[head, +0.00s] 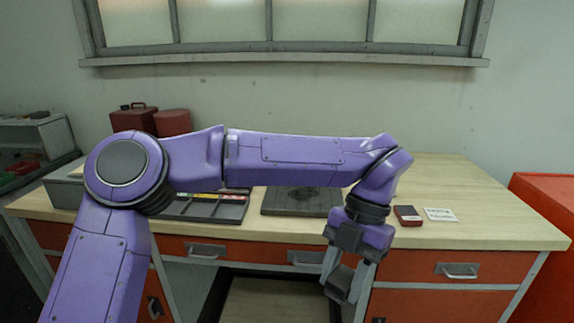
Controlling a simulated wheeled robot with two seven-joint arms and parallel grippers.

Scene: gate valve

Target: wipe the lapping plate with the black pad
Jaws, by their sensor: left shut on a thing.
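The lapping plate (292,203) is a dark grey square slab lying on the workbench, with a darker smudge on its top. My left forearm passes above it and hides its back part. My left gripper (343,284) hangs fingers-down in front of the bench's front edge, to the right of the plate and apart from it. It is shut on a dark block, which looks like the black pad (340,278); the fingers cover part of it. My right gripper is not in view.
The wooden workbench (470,205) has free room at the right. A small red-and-black block (407,215) and a white card (441,214) lie right of the plate. A grey divided tray (205,208) lies left of it. Red containers (134,118) stand at the back left.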

